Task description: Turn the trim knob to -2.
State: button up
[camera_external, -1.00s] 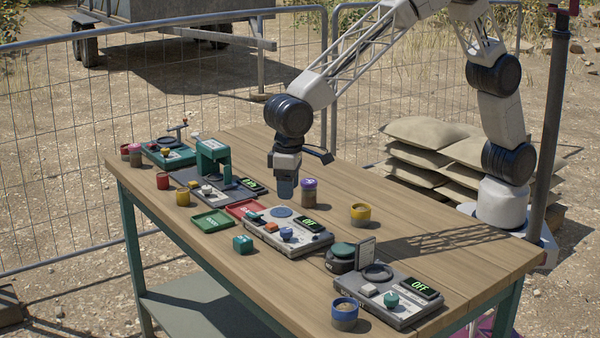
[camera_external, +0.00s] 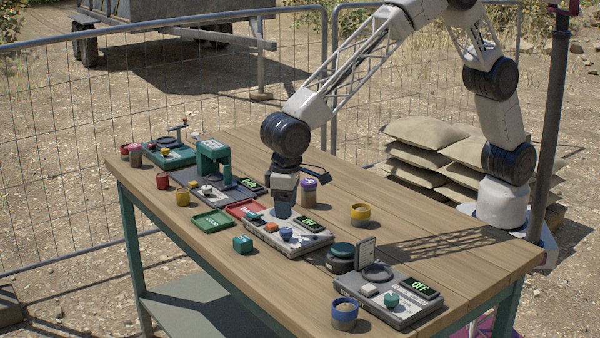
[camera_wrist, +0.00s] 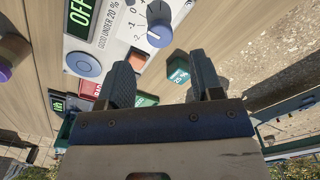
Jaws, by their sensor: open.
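The trim knob appears to be the blue knob (camera_wrist: 166,18) on the grey middle unit (camera_wrist: 112,52), with a printed number scale beside it. The knob's white pointer line shows in the wrist view, but I cannot read its setting surely. The same knob (camera_external: 286,234) shows in the external view, near the front of the middle unit (camera_external: 262,238). My gripper (camera_wrist: 163,78) is open and empty, with the knob beyond its fingertips. In the external view my gripper (camera_external: 283,211) is low over the middle unit, just behind the knob.
The unit's display (camera_wrist: 80,12) reads OFF. A round blue pad (camera_wrist: 82,64) lies beside it. A green block (camera_wrist: 178,70) sits close to the unit's edge. A purple-lidded jar (camera_external: 309,193) stands behind the unit, and red (camera_external: 236,206) and green (camera_external: 212,218) trays lie to its left.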

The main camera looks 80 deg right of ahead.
aim_at(286, 229)
jog(key=shift+f, duration=3.05)
jog(key=c, duration=0.9)
jog(key=shift+n, duration=0.3)
jog(key=n, duration=0.9)
jog(key=shift+n, duration=0.4)
